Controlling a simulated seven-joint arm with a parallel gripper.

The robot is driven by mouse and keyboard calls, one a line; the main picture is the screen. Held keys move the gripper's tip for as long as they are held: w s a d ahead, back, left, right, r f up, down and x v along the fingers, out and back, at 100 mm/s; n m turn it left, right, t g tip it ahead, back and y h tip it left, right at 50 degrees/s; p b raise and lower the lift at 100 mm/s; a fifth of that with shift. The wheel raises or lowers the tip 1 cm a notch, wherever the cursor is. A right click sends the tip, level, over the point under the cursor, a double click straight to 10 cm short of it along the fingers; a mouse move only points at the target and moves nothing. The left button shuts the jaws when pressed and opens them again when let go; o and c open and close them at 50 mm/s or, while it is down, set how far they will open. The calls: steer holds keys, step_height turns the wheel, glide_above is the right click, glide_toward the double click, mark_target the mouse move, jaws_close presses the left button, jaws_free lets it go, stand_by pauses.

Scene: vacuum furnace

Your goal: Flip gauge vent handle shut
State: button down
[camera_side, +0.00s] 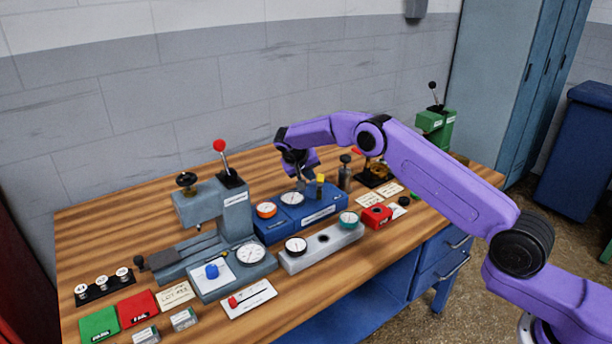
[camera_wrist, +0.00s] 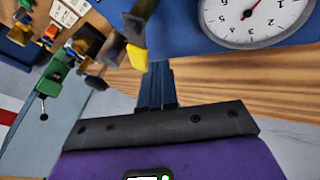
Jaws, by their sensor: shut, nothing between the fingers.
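A small yellow handle (camera_side: 320,181) stands up on the right part of the blue box (camera_side: 318,213), beside a white dial gauge (camera_side: 292,198). Its label is too small to read, so I cannot be sure it is the gauge vent handle. In the wrist view a yellow tip (camera_wrist: 137,56) shows just left of and above my fingers, with the dial (camera_wrist: 252,16) at the upper right. My gripper (camera_side: 302,181) is shut and empty, low over the box and just left of the yellow handle. I cannot tell whether it touches the handle.
A grey press with a red-knobbed lever (camera_side: 219,146) stands left. A grey bar with dials (camera_side: 322,247) lies in front of the blue box. A red block (camera_side: 376,215) and a dark valve post (camera_side: 345,173) are close on the right. The front-right tabletop is clear.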

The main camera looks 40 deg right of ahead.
mark_target(323, 175)
steer(key=shift+s+d, duration=0.2)
steer(key=shift+d, duration=0.5)
steer(key=shift+s+d, duration=0.2)
steer(key=shift+d, duration=0.45)
steer(key=shift+s+d+m+g, duration=0.2)
steer(key=shift+m+g, duration=0.2)
steer(key=shift+m, duration=0.3)
stand_by(0.6)
steer(key=v, duration=1.7)
steer(key=shift+a, duration=0.3)
steer(key=shift+s, duration=0.1)
